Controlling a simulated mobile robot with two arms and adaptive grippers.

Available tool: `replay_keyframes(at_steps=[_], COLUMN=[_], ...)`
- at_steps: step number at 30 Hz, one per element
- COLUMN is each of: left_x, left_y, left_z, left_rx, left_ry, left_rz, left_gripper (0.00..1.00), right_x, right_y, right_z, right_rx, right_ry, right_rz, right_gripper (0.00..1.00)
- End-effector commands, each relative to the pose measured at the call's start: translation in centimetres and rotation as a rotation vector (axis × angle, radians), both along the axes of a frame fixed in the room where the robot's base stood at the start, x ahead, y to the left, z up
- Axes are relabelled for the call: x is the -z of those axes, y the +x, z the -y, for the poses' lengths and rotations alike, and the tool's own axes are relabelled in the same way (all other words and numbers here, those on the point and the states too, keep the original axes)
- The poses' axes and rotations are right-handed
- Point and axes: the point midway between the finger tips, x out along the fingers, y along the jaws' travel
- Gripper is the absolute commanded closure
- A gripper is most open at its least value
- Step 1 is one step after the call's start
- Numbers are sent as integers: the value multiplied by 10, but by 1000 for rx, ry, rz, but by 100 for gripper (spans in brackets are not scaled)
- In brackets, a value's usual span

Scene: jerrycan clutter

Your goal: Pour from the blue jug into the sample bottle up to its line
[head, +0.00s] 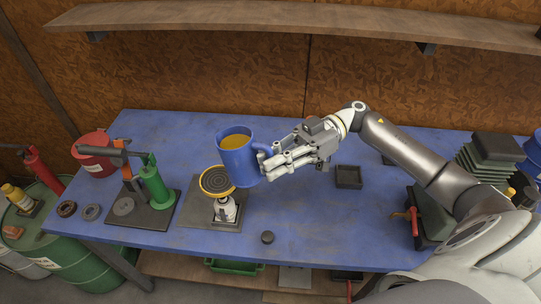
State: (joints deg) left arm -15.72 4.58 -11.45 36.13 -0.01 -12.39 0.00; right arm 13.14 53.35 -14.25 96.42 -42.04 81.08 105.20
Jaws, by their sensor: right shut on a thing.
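The blue jug (236,167) holds a yellow-amber liquid and stands near upright in the air above the blue table. My right gripper (272,163) is shut on the jug's handle, on its right side. A small whitish bottle (226,212), which looks like the sample bottle, stands on a grey plate (197,217) below and left of the jug. A round yellow-rimmed dark disc, perhaps a funnel (216,181), sits above the bottle and hides its top. The jug is close to the disc's right side; I cannot tell whether they touch. The bottle's line is not readable. My left gripper is out of view.
A green device on a dark base (154,188) and a red can (97,152) stand at the left of the table (300,230). A dark open box (348,177) is right of the jug. A wooden shelf (300,22) runs overhead.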

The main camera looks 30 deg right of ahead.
Motion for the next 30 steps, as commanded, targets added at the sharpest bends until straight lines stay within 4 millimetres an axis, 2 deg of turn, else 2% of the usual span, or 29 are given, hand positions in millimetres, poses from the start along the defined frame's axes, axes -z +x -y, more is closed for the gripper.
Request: replay_keyframes(at_steps=[3, 6, 8, 11, 16, 19, 23, 30], left_x=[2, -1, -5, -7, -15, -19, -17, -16], left_y=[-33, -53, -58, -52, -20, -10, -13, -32], left_z=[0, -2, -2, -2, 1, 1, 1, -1], left_rx=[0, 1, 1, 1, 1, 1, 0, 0], left_ry=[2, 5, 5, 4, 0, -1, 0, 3], left_rz=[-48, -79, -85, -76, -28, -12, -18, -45], left_gripper=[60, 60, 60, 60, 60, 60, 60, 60], right_x=[-1, -2, -3, 6, 23, 34, 38, 38], right_y=[0, 1, 1, 0, -1, -2, -3, -3], right_z=[0, 1, 2, 2, 4, 4, 4, 4], right_rx=[1, 3, 3, 2, 2, 2, 2, 2], right_ry=[2, -1, -5, -24, -76, -108, -112, -111], right_rz=[2, 1, 1, -26, -91, -129, -136, -135], right_gripper=[100, 100, 100, 100, 100, 100, 100, 100])
